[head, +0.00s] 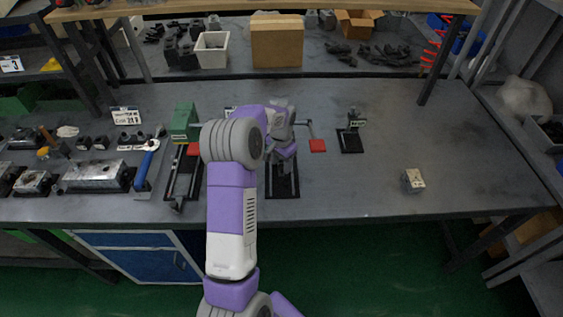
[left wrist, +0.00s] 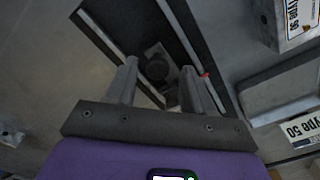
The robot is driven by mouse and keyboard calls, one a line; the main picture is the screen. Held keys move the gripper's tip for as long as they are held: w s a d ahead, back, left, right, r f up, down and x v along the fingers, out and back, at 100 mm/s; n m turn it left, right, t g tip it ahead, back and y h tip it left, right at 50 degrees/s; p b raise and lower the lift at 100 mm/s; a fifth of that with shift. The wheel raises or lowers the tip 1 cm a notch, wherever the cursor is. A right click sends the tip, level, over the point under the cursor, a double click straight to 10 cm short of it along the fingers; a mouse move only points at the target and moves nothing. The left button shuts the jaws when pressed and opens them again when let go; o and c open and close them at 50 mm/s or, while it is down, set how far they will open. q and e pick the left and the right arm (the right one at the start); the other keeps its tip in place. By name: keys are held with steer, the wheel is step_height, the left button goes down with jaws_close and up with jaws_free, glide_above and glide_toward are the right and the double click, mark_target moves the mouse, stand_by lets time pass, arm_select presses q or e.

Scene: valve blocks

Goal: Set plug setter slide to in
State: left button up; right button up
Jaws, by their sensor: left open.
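In the head view my left gripper (head: 284,152) reaches over a black-based fixture (head: 283,189), which I take to be the plug setter; my arm hides much of it. In the left wrist view the fixture is a dark frame with long rails (left wrist: 186,38). A grey block with a dark round knob (left wrist: 157,68), seemingly the slide, sits between the rails. My left gripper (left wrist: 160,76) is open, with one finger on each side of the knob in the picture. I cannot tell whether the fingers touch it. My right gripper is not in view.
A green-topped fixture (head: 184,122) with rails stands left of my arm. A small pale block (head: 413,180) sits near the front edge. The table's right side is mostly clear.

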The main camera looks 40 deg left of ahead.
arm_select(q)
step_height(320, 180, up, 8)
steer(key=shift+f+p, duration=0.2)
steer(key=shift+p, duration=0.65)
